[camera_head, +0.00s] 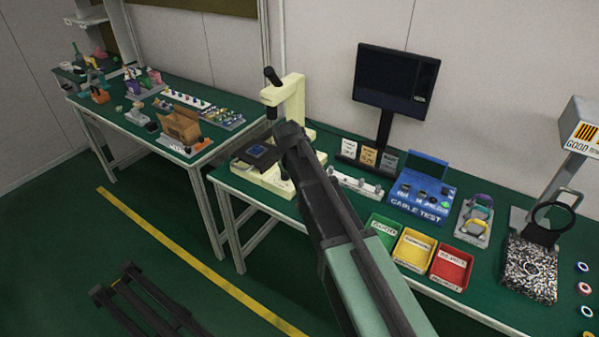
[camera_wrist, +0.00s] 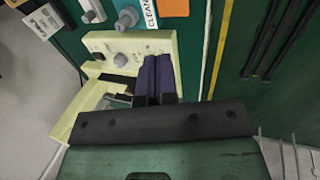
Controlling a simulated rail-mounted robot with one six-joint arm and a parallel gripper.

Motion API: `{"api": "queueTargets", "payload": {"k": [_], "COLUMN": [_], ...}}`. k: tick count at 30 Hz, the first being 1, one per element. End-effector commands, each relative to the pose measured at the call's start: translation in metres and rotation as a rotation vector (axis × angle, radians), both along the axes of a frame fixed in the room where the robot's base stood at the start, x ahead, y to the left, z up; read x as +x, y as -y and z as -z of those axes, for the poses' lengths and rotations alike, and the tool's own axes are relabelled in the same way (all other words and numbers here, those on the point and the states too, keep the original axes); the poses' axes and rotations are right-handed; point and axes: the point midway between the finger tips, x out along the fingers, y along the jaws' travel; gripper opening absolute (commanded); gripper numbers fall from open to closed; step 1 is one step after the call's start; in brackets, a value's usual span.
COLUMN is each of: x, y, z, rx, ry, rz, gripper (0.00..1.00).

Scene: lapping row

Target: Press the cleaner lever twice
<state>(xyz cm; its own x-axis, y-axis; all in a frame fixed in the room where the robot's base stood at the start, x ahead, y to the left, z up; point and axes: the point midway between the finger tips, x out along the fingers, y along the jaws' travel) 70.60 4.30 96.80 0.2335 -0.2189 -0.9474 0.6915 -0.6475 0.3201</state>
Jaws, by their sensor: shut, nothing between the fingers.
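My gripper (camera_wrist: 157,62) is in the wrist view with its two dark fingers side by side, shut and empty. The fingertips lie over the edge of a cream panel with grey knobs (camera_wrist: 124,58); I cannot tell whether they touch it. A white label reading "CLEAN" (camera_wrist: 151,12), cut off by the frame, stands past the fingertips. In the head view, my arm reaches to a cream scope-like device (camera_head: 291,95), and the fingers are hard to make out.
A dark monitor (camera_head: 396,80) stands at the back of the green bench. To the right are a blue cable tester (camera_head: 420,196), green (camera_head: 380,234), yellow (camera_head: 413,250) and red (camera_head: 451,268) trays, and a ring-shaped stand (camera_head: 552,222). Another cluttered bench (camera_head: 120,110) is at left.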

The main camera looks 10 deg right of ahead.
Motion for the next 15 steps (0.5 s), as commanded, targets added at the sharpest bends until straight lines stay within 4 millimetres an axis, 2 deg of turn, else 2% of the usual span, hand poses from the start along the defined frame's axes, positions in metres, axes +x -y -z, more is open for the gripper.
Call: {"api": "queueTargets", "payload": {"k": [4, 8, 15], "x": [0.004, 0.013, 0.01], "y": [0.003, 0.011, 0.012], "z": [-0.001, -0.005, -0.004], "rx": [0.027, 0.162, 0.225], "ry": [-0.034, -0.179, -0.241], "rz": [0.005, 0.009, -0.001], "gripper": [0.0, 0.0, 0.0]}}
